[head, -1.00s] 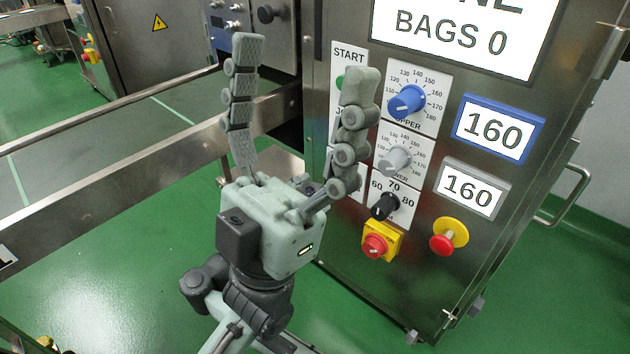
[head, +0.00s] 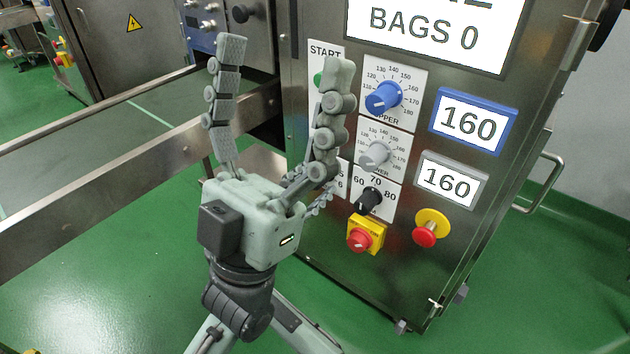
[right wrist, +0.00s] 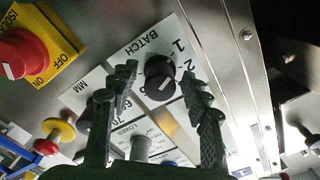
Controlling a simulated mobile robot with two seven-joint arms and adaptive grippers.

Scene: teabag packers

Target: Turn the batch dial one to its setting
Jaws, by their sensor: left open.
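The batch dial (right wrist: 160,76) is a black knob with a white pointer mark on a white plate lettered BATCH, with the numbers 1 and 2 beside it in the right wrist view. My right gripper (right wrist: 160,82) is open, with one finger on each side of the dial in that picture; I cannot tell whether either finger touches it. In the head view the batch dial is hidden behind my left gripper (head: 285,57). The left gripper is open and empty, fingers pointing up, in front of the panel's left edge.
The steel panel has a blue dial (head: 384,97), a grey dial (head: 374,154), a black dial (head: 368,199), a red-yellow isolator (head: 362,237) and a stop button (head: 427,231). Metal rails run left.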

